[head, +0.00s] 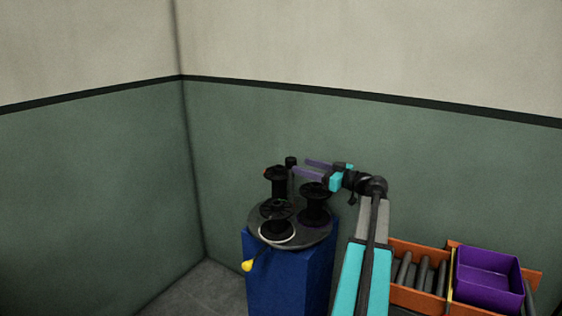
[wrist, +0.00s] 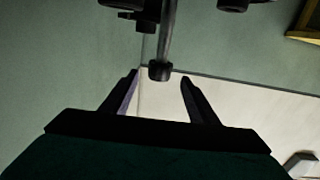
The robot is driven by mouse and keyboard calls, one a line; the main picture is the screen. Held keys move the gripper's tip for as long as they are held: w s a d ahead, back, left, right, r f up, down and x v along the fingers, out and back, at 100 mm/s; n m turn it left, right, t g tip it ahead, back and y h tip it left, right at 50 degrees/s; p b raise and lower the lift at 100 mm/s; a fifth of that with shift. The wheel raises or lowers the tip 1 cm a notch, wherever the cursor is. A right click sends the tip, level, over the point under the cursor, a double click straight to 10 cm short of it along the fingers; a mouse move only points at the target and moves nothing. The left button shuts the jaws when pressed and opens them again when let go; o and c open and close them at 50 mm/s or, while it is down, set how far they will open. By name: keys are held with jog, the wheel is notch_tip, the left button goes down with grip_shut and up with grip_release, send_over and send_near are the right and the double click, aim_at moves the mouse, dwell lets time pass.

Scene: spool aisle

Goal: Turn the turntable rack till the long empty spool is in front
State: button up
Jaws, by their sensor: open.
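The turntable rack (head: 322,238) is a grey round plate on a blue pedestal. It carries three dark spools: one at the back left (head: 278,184), one at the right (head: 314,207), and one at the front (head: 276,212) with a pale ring at its base. The back left one looks slim; I cannot tell for sure which is the long empty spool. A dark upright post with a knob (head: 291,160) stands at the rack's back. My gripper (head: 299,166) is open beside the post's top. In the wrist view the post's capped end (wrist: 160,71) shows between the fingertips; contact is unclear.
A yellow ball (head: 247,265) sticks out at the front left of the blue pedestal (head: 285,275). At the right are an orange roller conveyor (head: 408,299) and a purple bin (head: 488,279). Green walls meet in a corner behind the rack.

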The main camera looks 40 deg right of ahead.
jog(key=w+a+p, duration=0.1)
jog(key=w+a, duration=0.1)
jog(key=w, duration=0.8)
jog(key=shift+w, duration=0.15)
grip_shut()
jog(key=shift+a+f, duration=0.1)
